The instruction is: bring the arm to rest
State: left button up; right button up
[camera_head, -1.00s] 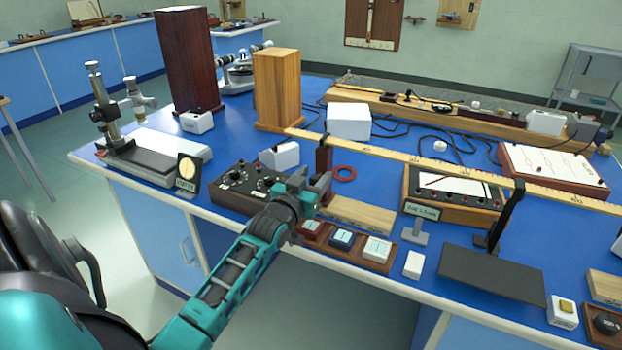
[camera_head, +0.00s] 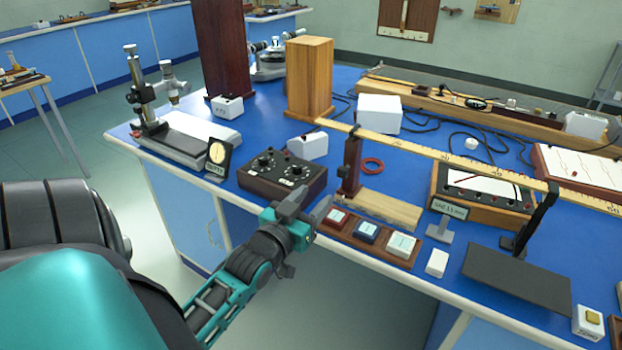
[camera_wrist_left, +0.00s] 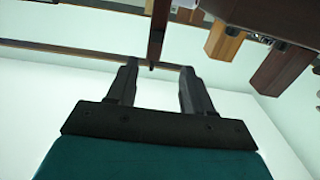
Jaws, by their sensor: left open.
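My left gripper (camera_head: 306,207) is at the front edge of the blue bench in the head view, at the end of a teal and black arm from lower left. Its jaws are open and nothing shows between them. It is just left of the dark wooden tray (camera_head: 368,246) with red, blue and white-topped blocks. In the left wrist view the two dark fingers (camera_wrist_left: 157,95) stand apart, with wooden-looking pieces and pale wall beyond them. My right gripper is not in view.
A black control box (camera_head: 282,178), a wooden post (camera_head: 351,168) and a long ruler (camera_head: 440,154) are behind the gripper. A microscope-like stand (camera_head: 145,100) is at the left. A black plate (camera_head: 517,278) lies at the right. The floor before the bench is clear.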

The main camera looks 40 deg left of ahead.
pick_arm(q)
jog(key=shift+f, duration=0.1)
dwell(0.5)
jog(key=s+d+f+m+g+h, duration=0.2)
jog(key=s+d+f, duration=0.3)
jog(key=d+f, duration=0.3)
jog(key=s+d+f+m+g+h, duration=0.3)
jog(key=s+d+f, duration=0.3)
jog(key=d+f, duration=0.3)
jog(key=d+g+h, duration=0.1)
jog(key=d, duration=0.3)
jog(key=shift+f+g+h, duration=0.3)
